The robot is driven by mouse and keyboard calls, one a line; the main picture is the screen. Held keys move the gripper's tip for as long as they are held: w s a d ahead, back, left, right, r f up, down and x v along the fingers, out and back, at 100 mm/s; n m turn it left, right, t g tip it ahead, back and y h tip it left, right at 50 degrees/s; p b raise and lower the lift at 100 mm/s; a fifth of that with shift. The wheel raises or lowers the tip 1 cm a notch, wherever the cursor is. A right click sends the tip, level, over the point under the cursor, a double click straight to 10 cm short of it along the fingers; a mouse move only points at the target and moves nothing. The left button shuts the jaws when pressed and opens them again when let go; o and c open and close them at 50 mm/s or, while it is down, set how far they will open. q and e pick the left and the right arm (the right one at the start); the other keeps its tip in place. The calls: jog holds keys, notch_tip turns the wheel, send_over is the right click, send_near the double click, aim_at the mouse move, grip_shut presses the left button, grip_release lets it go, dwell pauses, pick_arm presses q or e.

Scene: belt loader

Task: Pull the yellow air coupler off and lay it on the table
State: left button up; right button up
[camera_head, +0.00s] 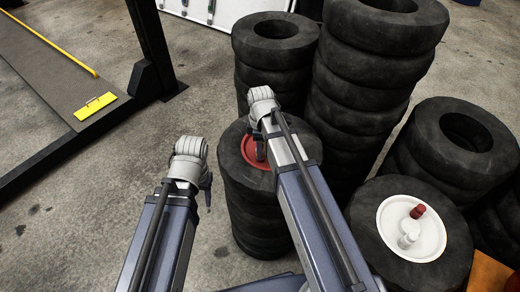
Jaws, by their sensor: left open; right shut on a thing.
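I cannot make out the yellow air coupler or a table. My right gripper (260,150) points down over a red dish (254,160) on a tyre stack. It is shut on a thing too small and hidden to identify. Its arm covers the right part of the dish. I cannot tell whether the gripper touches the dish. My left gripper (208,194) is open and seems empty, hanging over the concrete floor left of that stack. Its fingers are small and partly behind my wrist.
A white dish (432,240) on a tyre at the right holds a dark red piece (417,211) and a white piece (407,240). Taller tyre stacks (275,45) stand behind. A ramp (45,75) with a yellow bar and yellow plate (95,106) lies at the left. The floor between is clear.

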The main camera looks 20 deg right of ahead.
jog(key=shift+r+p, duration=0.75)
grip_shut()
dwell(0.8)
jog(key=shift+r+p, duration=1.35)
jog(key=shift+r, duration=0.05)
